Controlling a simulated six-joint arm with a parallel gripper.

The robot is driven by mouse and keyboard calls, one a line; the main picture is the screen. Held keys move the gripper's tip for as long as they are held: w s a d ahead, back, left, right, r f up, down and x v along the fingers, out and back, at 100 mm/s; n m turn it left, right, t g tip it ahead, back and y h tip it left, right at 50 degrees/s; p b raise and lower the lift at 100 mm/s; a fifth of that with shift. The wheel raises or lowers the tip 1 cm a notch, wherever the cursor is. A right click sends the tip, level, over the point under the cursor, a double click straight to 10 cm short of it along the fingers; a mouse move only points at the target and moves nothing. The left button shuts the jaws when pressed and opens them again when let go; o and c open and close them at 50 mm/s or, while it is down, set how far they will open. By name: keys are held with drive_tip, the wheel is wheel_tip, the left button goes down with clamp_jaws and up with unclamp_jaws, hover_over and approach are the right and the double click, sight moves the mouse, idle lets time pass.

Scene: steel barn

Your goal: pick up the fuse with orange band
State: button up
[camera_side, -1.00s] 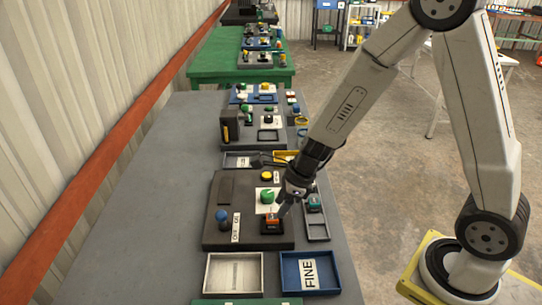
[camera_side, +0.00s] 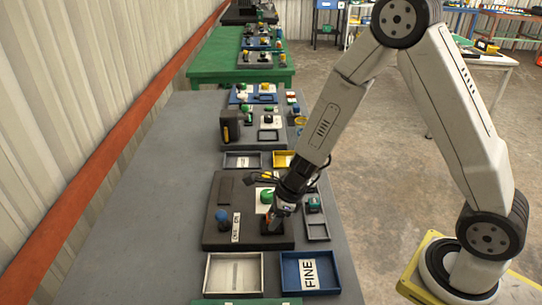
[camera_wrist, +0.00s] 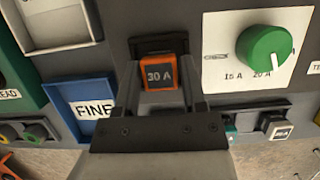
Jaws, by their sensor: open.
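The fuse with the orange band (camera_wrist: 158,74), marked "30 A", stands in a black holder (camera_wrist: 147,46) on the dark panel. My gripper (camera_wrist: 160,84) is open, with one finger on each side of the fuse in the wrist view. I cannot tell whether the fingers touch it. In the side view my gripper (camera_side: 279,212) is low over the front right part of the panel (camera_side: 220,190) and hides most of the fuse.
A green knob (camera_wrist: 264,52) on a white plate stands beside the fuse. The blue "FINE" tray (camera_side: 332,287) and a pale tray (camera_side: 208,272) lie in front of the panel. A grey tray with a teal-topped fuse (camera_side: 314,203) is to the right. A blue knob (camera_side: 222,218) stands left.

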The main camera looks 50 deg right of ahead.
clamp_jaws()
drive_tip(key=shift+r, duration=0.2)
idle(0.4)
drive_tip(key=shift+r, duration=4.8)
